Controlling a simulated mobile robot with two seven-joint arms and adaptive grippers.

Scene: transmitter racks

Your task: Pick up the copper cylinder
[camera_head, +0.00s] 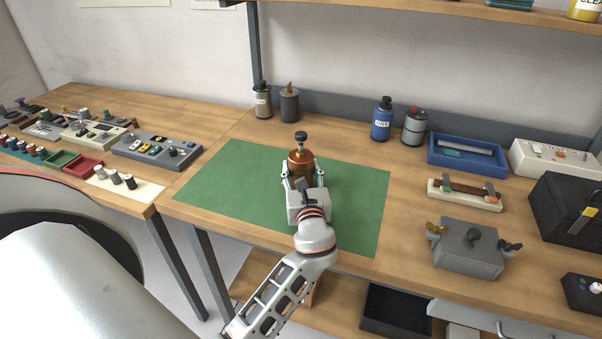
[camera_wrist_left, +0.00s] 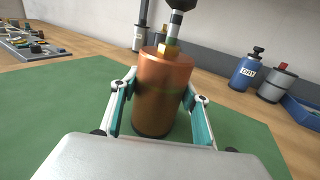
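The copper cylinder (camera_wrist_left: 162,92) stands upright on the green mat, with a brass nut and a dark-knobbed stem on top. It also shows in the head view (camera_head: 301,164), near the middle of the mat. My left gripper (camera_head: 302,180) reaches it from the front, one finger on each side. In the left wrist view the teal pads of the left gripper (camera_wrist_left: 161,100) lie along its two sides, with no clear gap at the fingertips. Its base appears to be on the mat. My right gripper is not in view.
The green mat (camera_head: 225,190) is otherwise clear. A blue tray (camera_head: 466,155) and a grey box (camera_head: 467,250) are at the right. Control panels (camera_head: 155,150) are at the left.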

